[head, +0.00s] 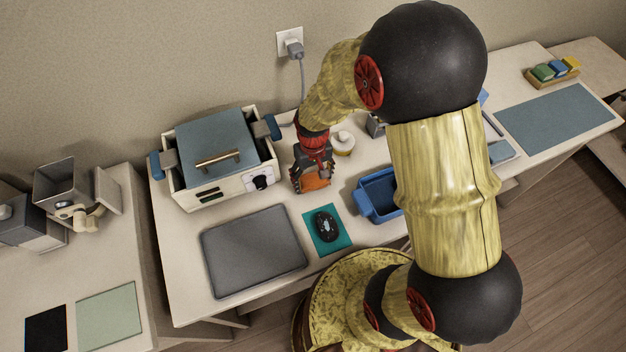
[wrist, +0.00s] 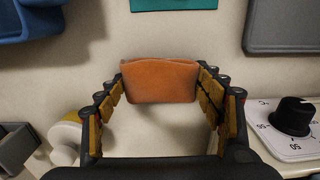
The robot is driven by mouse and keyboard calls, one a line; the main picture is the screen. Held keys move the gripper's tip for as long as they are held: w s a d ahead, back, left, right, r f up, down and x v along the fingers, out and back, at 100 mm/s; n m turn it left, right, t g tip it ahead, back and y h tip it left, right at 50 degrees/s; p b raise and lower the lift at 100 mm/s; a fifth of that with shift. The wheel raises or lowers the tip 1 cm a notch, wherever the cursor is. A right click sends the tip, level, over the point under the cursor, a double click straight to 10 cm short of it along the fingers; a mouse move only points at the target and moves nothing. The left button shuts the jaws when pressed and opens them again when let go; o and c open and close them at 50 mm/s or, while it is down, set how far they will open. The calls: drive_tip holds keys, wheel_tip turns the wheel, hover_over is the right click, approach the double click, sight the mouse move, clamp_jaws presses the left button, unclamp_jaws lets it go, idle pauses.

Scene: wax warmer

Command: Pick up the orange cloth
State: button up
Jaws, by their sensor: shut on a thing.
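The orange cloth (wrist: 160,83) is a small folded piece held between the two fingertips of my gripper (wrist: 162,78) in the wrist view. The fingers are shut on its left and right ends. In the head view the cloth (head: 316,184) shows as an orange patch under my gripper (head: 311,182), between the wax warmer and the blue bin. I cannot tell whether the cloth still touches the table.
The wax warmer (head: 215,150) with its knob stands left of my gripper. A blue bin (head: 377,193) is to the right, and a round white-and-yellow item (head: 343,142) is behind. In front lie a grey pad (head: 252,250) and a mouse (head: 325,226) on a teal mat.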

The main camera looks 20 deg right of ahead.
drive_tip(key=shift+r, duration=0.1)
drive_tip(key=shift+r, duration=0.6)
drive_tip(key=s+a+r+p, duration=0.3)
drive_tip(key=s+a+r, duration=0.4)
drive_tip(key=s+r, duration=0.4)
drive_tip(key=shift+s+r, duration=0.3)
drive_tip(key=shift+s, duration=0.3)
drive_tip(key=o, duration=0.5)
drive_tip(key=c, duration=0.4)
